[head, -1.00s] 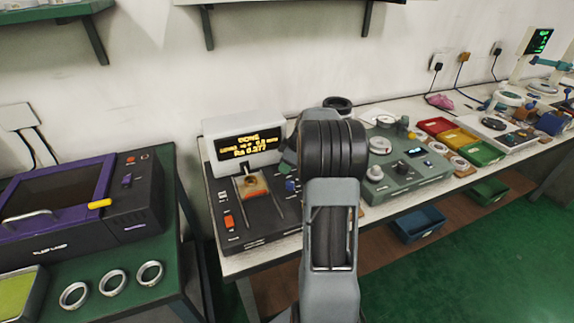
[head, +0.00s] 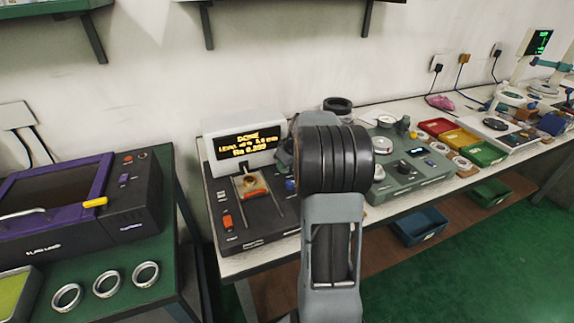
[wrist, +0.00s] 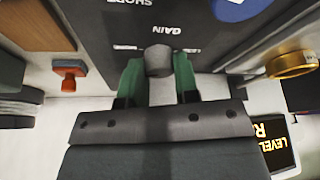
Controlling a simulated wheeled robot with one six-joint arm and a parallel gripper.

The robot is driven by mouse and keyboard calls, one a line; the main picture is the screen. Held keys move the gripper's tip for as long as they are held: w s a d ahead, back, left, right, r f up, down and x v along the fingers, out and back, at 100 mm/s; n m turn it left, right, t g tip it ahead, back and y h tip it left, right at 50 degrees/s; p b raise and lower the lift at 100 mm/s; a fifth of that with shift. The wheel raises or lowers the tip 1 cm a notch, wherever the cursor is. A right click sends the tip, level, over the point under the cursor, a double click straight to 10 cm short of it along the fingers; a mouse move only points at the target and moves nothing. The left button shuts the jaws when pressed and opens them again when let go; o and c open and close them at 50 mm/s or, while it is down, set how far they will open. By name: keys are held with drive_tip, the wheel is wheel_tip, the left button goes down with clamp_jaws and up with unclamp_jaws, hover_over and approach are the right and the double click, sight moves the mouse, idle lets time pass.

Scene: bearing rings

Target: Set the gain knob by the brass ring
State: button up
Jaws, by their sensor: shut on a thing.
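The grey gain knob (wrist: 159,60) sits on a dark panel with the printed word GAIN beside it in the wrist view. My gripper (wrist: 159,78) has its green-tipped fingers on both sides of the knob and is shut on it. The brass ring (wrist: 292,65) shows at the right of the wrist view, apart from my gripper. In the head view the ring (head: 249,181) is small, on the dark instrument (head: 262,228) below its display. The display (head: 246,145) shows DONE, a level line and an Ra value. My arm hides the knob and gripper in the head view.
An orange-red switch (wrist: 69,74) and a blue knob (wrist: 235,8) lie near the gripper. A grey-green device (head: 408,172) stands right of my arm. Several steel rings (head: 106,284) lie on the green bench at left.

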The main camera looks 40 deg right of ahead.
idle(0.4)
drive_tip(key=o, duration=0.9)
drive_tip(key=p+v, duration=0.1)
drive_tip(key=v, duration=1.2)
drive_tip(key=shift+r, duration=0.4)
